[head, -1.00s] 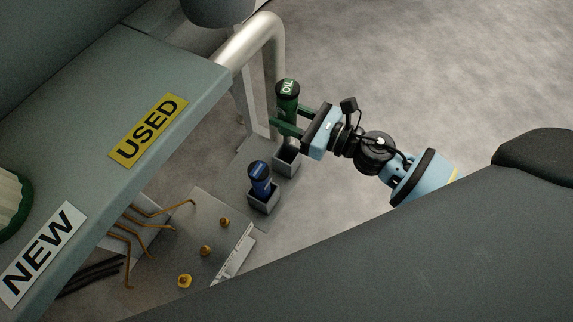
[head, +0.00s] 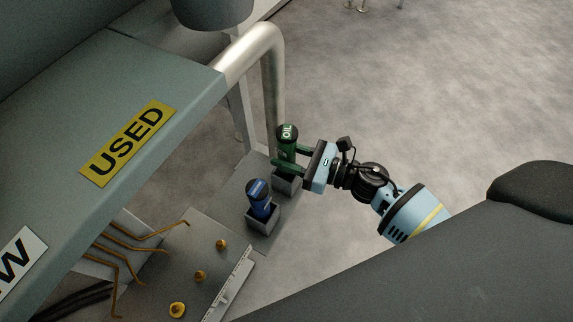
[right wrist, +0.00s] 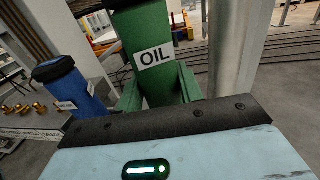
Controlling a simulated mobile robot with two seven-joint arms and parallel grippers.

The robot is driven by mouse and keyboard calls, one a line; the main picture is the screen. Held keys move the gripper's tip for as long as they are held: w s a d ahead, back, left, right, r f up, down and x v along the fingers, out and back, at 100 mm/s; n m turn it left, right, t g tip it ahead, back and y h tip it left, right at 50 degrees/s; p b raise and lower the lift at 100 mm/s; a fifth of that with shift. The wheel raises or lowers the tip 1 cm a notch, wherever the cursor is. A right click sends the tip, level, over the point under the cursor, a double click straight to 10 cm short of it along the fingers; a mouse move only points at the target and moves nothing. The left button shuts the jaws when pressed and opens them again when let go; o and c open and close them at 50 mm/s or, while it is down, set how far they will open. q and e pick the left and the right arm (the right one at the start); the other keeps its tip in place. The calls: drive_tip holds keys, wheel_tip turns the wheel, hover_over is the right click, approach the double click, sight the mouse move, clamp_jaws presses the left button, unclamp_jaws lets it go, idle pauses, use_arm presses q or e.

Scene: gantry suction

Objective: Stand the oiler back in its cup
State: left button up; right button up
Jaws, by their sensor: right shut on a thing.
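The green oiler (head: 287,142), with a black cap marked OIL, is upright between the fingers of my right gripper (head: 287,164). In the right wrist view the oiler (right wrist: 152,58) shows its white OIL label, with a green finger on each side. Its square grey cup (head: 287,184) is directly below, and the oiler's lower end appears to be at or inside the cup's mouth. The gripper hides part of that meeting, so I cannot tell whether it rests on the bottom. My left gripper is not in view.
A blue bottle (head: 259,198) stands in the neighbouring cup (head: 263,222); it also shows in the right wrist view (right wrist: 72,88). A metal pipe (head: 272,80) rises close behind the oiler. A bench with a yellow USED label (head: 127,143) is at left. Open floor lies right.

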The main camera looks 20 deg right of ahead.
wheel_tip(320, 180, down, 4)
drive_tip(key=shift+r+b, duration=0.1)
drive_tip(key=shift+b, duration=0.7)
drive_tip(key=shift+r, duration=0.1)
drive_tip(key=shift+f, duration=0.25)
drive_tip(key=o, duration=1.1)
drive_tip(key=shift+o, duration=0.5)
